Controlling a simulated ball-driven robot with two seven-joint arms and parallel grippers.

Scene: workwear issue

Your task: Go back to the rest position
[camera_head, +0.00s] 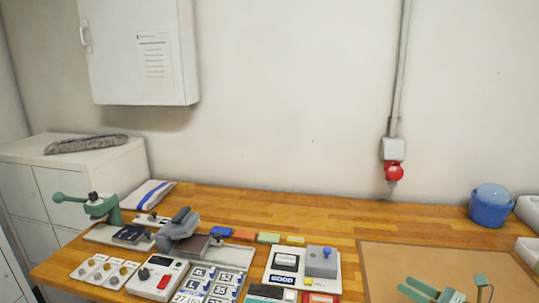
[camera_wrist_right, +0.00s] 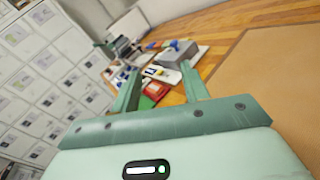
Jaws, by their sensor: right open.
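My right gripper (camera_head: 448,290) is at the lower right of the head view, over the brown mat (camera_head: 395,255). In the right wrist view its two green fingers (camera_wrist_right: 161,80) are spread apart, with nothing between their tips. The gripper is open and empty. My left gripper is in neither view.
The wooden table (camera_head: 300,235) carries a green lever press (camera_head: 105,208), a grey device with a red button (camera_head: 158,278), a tag rack (camera_head: 210,283) and a "GOOD" station (camera_head: 287,262) at left and centre. A blue tub (camera_head: 490,210) stands back right. Much of the mat is bare.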

